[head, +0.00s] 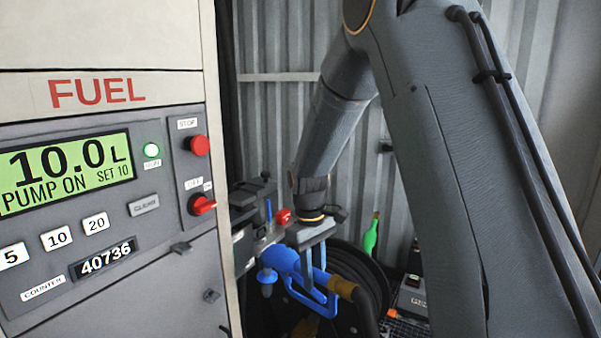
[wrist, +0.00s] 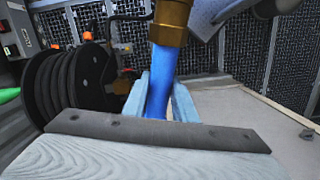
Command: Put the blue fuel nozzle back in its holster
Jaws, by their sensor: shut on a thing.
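The blue fuel nozzle (head: 283,259) is beside the pump cabinet in the head view, its blue guard loop (head: 318,298) hanging below and a brass fitting (head: 342,287) joining it to a black hose. My gripper (head: 312,256) is shut on the nozzle from above. In the wrist view the blue nozzle (wrist: 161,82) runs between my gripper's two pale fingers (wrist: 160,98), with the brass fitting above it. A dark grey bracket or box (head: 243,248) on the cabinet's side is close to the nozzle's left; I cannot tell whether it is the holster or whether they touch.
The fuel pump cabinet (head: 100,285) fills the left; its display (head: 65,172) reads 10.0 L, PUMP ON, SET 10. A red knob (head: 203,205) and stop button (head: 199,145) face me. A black hose reel (wrist: 75,82) and a green object (head: 371,235) are behind the nozzle.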

